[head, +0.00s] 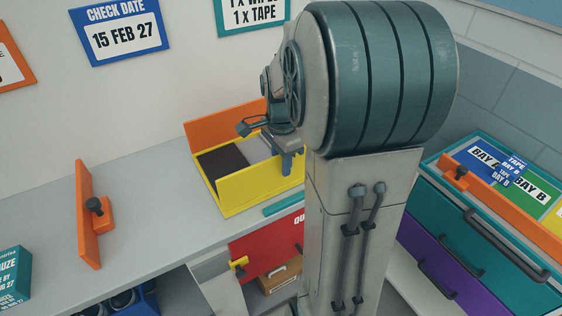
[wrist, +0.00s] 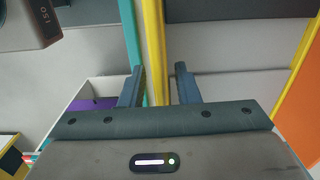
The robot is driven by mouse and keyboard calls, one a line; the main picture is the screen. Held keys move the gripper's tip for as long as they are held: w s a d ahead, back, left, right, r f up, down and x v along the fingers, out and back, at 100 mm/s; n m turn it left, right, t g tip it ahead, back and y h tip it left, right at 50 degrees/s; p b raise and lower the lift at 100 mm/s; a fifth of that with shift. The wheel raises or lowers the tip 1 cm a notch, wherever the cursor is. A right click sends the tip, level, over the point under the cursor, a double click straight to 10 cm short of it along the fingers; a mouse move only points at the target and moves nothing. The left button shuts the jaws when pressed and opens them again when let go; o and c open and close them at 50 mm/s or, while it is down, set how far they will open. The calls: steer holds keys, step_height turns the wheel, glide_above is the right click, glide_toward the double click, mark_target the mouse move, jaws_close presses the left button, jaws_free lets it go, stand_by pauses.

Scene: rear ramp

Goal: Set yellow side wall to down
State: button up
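The yellow side wall (head: 262,187) stands upright along the near side of a tray on the counter in the head view. In the wrist view its top edge (wrist: 153,40) runs as a yellow strip down between my fingers. My gripper (head: 286,163) is at the right part of this wall, with its fingers pointing down. In the wrist view my gripper (wrist: 160,84) has its fingers apart, one on each side of the strip, with a gap on the right. Whether the left finger touches the wall, I cannot tell. My arm hides the tray's right end.
An orange wall (head: 225,124) stands at the tray's back, and a dark block (head: 220,163) lies inside. A teal strip (head: 283,208) lies along the counter's front edge. An orange panel with a black knob (head: 92,215) stands left on the counter (head: 150,200), with clear room between.

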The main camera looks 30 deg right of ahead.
steer(key=shift+f, duration=0.25)
jaws_close()
